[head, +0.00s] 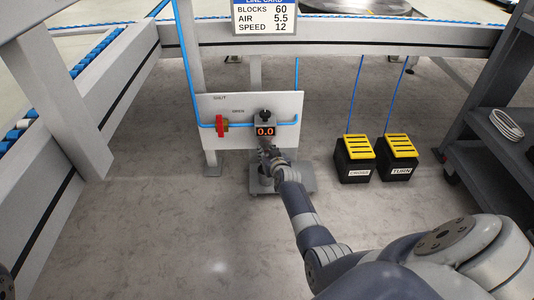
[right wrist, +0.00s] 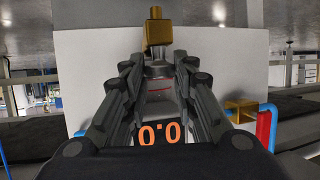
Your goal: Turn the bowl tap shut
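A pale panel (head: 285,110) under the table carries a regulator with a black knob (head: 265,113) and a display (head: 265,131) reading 0.0. In the right wrist view, which is upside down, a brass tap (right wrist: 158,32) shows beyond my fingertips at the bowl's end. The bowl (right wrist: 158,85) with red marks lies between my fingers. In the head view the bowl and tap are hidden by my right gripper (head: 271,154). That gripper (right wrist: 155,66) has its fingers apart, one on each side; contact is not clear.
A red-handled valve (head: 222,126) sits left of the regulator on a blue pipe. Two black pedals with yellow tops (head: 355,158) (head: 397,155) stand on the floor to the right. A dark shelf cart (head: 490,150) is at far right. The floor at left is clear.

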